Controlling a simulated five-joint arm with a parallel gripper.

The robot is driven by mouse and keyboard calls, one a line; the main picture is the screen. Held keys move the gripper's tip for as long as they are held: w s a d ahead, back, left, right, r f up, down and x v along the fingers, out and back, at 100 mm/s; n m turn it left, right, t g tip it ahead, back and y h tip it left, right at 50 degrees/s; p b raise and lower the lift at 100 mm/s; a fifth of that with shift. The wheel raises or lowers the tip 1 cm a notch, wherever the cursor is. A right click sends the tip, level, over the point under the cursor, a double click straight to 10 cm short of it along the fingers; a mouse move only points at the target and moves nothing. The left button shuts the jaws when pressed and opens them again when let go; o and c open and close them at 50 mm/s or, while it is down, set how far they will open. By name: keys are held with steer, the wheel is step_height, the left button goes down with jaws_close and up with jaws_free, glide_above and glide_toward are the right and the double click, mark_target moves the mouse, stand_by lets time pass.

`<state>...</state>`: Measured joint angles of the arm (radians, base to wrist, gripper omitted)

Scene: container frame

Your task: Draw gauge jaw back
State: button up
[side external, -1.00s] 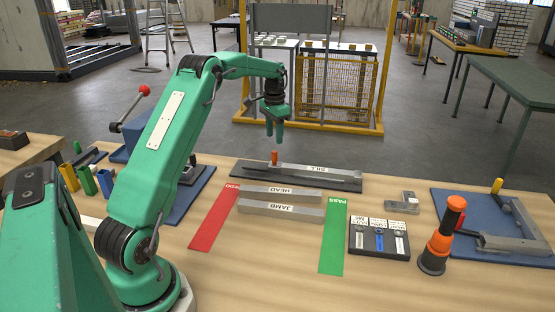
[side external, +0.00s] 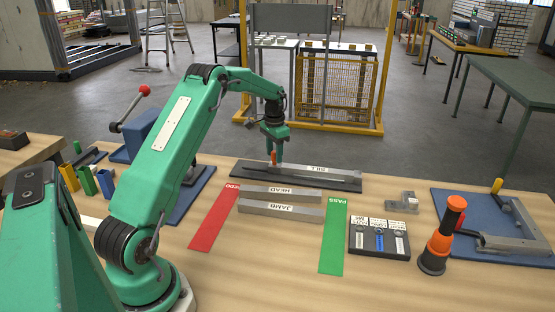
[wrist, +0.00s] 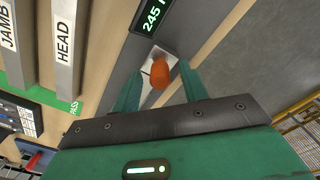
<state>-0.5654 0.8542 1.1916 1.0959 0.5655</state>
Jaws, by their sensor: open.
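The gauge jaw's orange knob (side external: 274,158) stands at the left end of the dark gauge (side external: 345,186) on the bench. In the wrist view the orange knob (wrist: 160,73) shows on a pale metal block. A bar labelled SILL (side external: 318,170) lies along the gauge. My gripper (side external: 275,156) points down at the knob. In the wrist view my gripper (wrist: 158,88) is open, with one finger to each side of the knob and a gap beside each. A dark display (wrist: 152,18) beyond the knob reads 245, partly cut off.
Grey bars labelled HEAD (side external: 283,194) and JAMB (side external: 283,210) lie in front of the gauge, between a red strip (side external: 214,216) and a green PASS strip (side external: 333,235). A dark block with labelled pieces (side external: 379,238) and an orange-black post (side external: 441,236) stand to the right.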

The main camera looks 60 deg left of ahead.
steer(key=shift+f, duration=0.3)
steer(key=shift+c, duration=0.3)
jaws_close()
steer(key=shift+s+a, duration=2.15)
steer(key=shift+o, duration=0.3)
jaws_free()
